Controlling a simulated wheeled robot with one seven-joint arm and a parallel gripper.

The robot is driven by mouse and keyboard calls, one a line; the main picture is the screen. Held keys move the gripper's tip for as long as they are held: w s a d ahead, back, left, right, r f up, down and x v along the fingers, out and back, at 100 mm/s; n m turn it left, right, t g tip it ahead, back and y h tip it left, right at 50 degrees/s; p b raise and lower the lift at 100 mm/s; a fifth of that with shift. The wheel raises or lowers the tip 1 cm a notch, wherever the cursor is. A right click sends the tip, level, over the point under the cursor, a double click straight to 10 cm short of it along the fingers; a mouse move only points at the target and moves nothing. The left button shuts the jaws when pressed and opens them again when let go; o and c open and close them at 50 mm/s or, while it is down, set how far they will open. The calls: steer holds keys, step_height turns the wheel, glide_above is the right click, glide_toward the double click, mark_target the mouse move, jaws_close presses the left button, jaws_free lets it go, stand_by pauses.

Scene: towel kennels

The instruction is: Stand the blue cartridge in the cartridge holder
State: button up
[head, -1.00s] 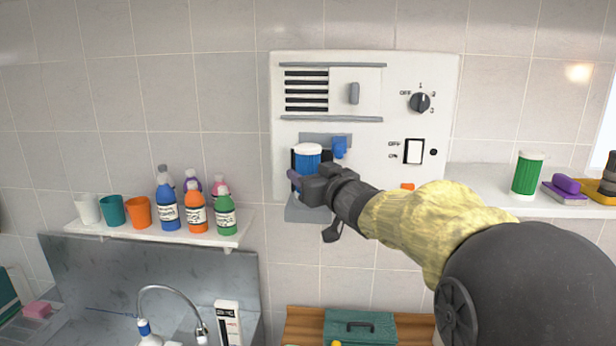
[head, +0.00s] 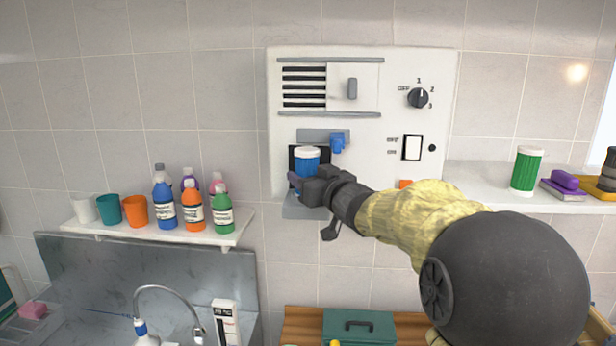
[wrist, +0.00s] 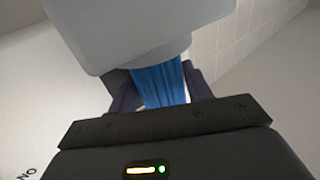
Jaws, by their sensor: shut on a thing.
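The blue cartridge (head: 307,167) is upright with a white cap, at the dark recess (head: 294,156) in the lower left of the white wall panel (head: 364,60). My gripper (head: 299,185) is shut on it and hides its lower part. In the wrist view the ribbed blue body of the cartridge (wrist: 160,84) shows between the two dark fingers, under its pale cap. The grey ledge (head: 300,212) of the holder juts out below the gripper. I cannot tell whether the cartridge's base touches it.
A blue lever (head: 337,143) is close to the right of the cartridge. The panel also carries a knob (head: 418,98) and a rocker switch (head: 412,147). A shelf of bottles and cups (head: 110,232) is at left. A green canister (head: 526,169) stands on the right shelf.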

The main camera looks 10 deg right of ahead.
steer(key=o, duration=1.1)
steer(key=shift+s+a+r, duration=0.1)
steer(key=shift+s, duration=0.05)
steer(key=shift+s, duration=0.1)
steer(key=shift+s+d, duration=0.25)
steer(key=shift+d, duration=0.1)
steer(key=b+v, duration=0.1)
steer(key=v, duration=0.4)
steer(key=b+v, duration=0.1)
steer(key=v, duration=0.5)
steer(key=b+v, duration=0.1)
steer(key=v, duration=0.4)
steer(key=shift+s+a+b, duration=0.25)
steer(key=shift+s+b, duration=0.05)
steer(key=shift+b, duration=0.05)
